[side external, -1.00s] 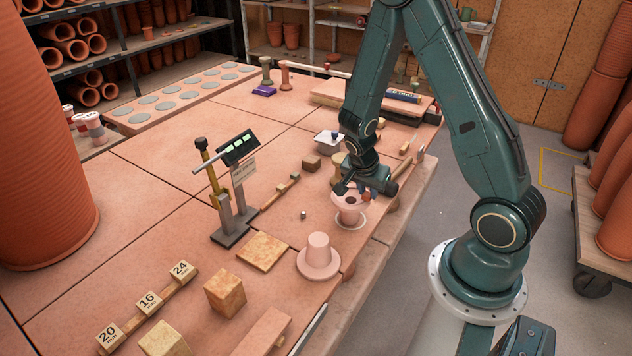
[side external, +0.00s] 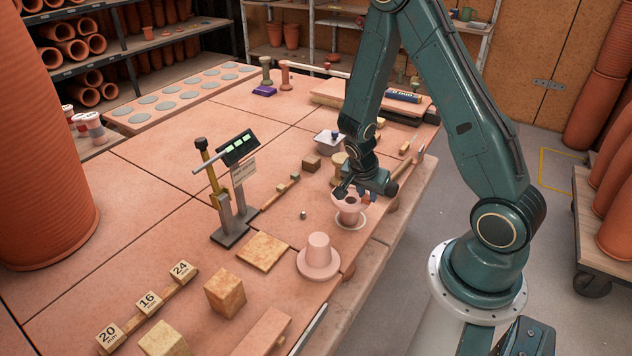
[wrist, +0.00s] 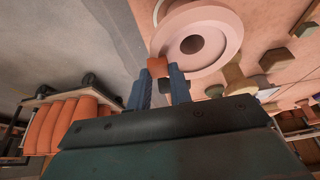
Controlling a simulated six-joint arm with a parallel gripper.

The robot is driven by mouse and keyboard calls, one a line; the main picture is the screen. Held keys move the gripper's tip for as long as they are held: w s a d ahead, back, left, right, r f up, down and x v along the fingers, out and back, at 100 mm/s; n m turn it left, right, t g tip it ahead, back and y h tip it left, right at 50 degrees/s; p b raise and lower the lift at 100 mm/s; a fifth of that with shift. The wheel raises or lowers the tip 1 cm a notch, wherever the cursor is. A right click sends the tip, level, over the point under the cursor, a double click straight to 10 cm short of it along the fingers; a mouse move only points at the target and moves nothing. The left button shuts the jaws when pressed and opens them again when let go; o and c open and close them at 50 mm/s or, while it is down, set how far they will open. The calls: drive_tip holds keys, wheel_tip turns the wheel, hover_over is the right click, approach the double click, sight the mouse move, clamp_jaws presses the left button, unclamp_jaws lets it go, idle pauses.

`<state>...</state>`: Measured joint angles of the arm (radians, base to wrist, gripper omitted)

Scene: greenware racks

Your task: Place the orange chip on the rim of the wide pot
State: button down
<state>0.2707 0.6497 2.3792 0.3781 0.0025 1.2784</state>
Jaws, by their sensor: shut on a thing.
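In the wrist view, my gripper (wrist: 158,74) is shut on the small orange chip (wrist: 158,66), which shows between the two blue fingertips. The pink pot (wrist: 218,58), with a broad round rim and a dark central opening, lies just beyond the fingertips. The chip overlaps the rim's lower left edge in this view; I cannot tell whether they touch. In the side view, my gripper (side external: 356,194) is over the same pot (side external: 349,215), which stands upright on a pale ring or dish. The chip cannot be made out there.
A pink piece with a wide brim (side external: 318,262) stands nearer the camera. A small grey knob (side external: 303,215) and a brown block (side external: 311,163) lie left of the pot. A height gauge stand (side external: 232,220) is farther left. The bench edge is close on the right.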

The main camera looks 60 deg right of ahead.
drive_tip(key=shift+f, duration=0.1)
drive_tip(key=c, duration=1.2)
unclamp_jaws()
drive_tip(key=shift+v, duration=6.95)
drive_tip(key=shift+a, duration=0.1)
drive_tip(key=s+a+r+n+t+y, duration=0.1)
drive_tip(key=s+a+r+n+t, duration=0.1)
drive_tip(key=s+a+r+n, duration=0.1)
drive_tip(key=s+a+r+n+t+y, duration=0.1)
drive_tip(key=s+a+r+n, duration=0.3)
drive_tip(key=r+n, duration=0.4)
drive_tip(key=s+a+r+n+t+y, duration=0.2)
drive_tip(key=s+a+r+n, duration=0.2)
drive_tip(key=a+r+n, duration=0.1)
drive_tip(key=shift+s+a+r+n+t, duration=0.15)
drive_tip(key=shift+r+n, duration=0.15)
drive_tip(key=shift+n, duration=0.2)
drive_tip(key=shift+s+a+r+n+t, duration=0.15)
drive_tip(key=shift+a+r+n, duration=0.1)
drive_tip(key=shift+n, duration=0.25)
